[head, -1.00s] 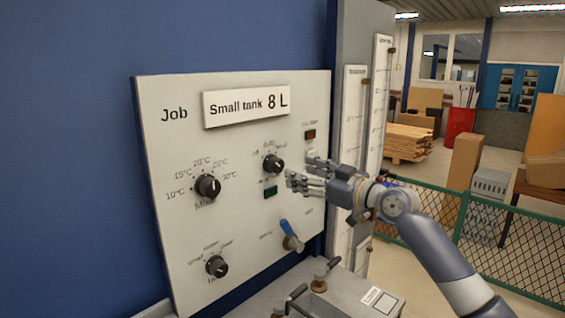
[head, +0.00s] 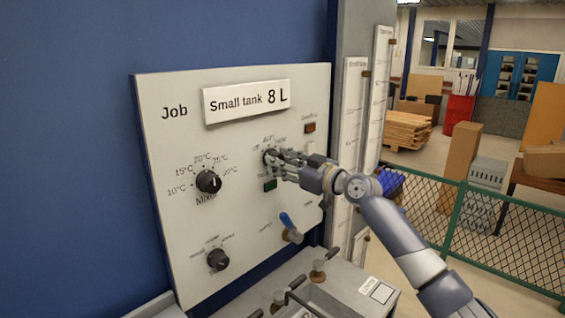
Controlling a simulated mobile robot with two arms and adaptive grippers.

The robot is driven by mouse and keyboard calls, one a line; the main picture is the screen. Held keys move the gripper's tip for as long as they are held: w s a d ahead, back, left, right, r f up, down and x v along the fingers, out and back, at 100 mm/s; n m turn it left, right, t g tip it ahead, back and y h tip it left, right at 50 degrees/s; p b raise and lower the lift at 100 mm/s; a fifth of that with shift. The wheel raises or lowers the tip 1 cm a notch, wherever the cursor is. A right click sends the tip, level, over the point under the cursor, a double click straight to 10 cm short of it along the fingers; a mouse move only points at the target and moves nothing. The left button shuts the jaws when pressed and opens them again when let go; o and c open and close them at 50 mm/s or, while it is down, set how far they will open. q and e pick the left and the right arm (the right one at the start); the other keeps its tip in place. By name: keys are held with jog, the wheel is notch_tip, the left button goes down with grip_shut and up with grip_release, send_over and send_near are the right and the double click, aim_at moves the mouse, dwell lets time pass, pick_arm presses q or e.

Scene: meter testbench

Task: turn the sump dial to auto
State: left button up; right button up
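The dial with small labels above it that seem to read Off, Auto and Hand (head: 267,157) is on the upper right part of the white panel. My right gripper (head: 274,164) is at this dial, its fingers covering most of the knob. I cannot tell whether the fingers touch or close on it. The dial's pointer is hidden, so its setting cannot be read. My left gripper is not in view.
The white panel (head: 230,220) also carries a temperature dial (head: 208,182), a lower dial (head: 218,260), a blue-handled valve (head: 289,228), a green indicator (head: 270,185) and an amber one (head: 310,128). A grey bench unit (head: 345,290) juts out below right.

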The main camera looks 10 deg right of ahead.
jog(key=shift+c, duration=0.7)
jog(key=m, duration=0.8)
jog(key=shift+r+m, duration=0.1)
jog(key=shift+m, duration=0.2)
jog(key=shift+p, duration=0.3)
jog(key=o, duration=1.1)
jog(key=shift+c, duration=0.2)
jog(key=shift+d, duration=0.1)
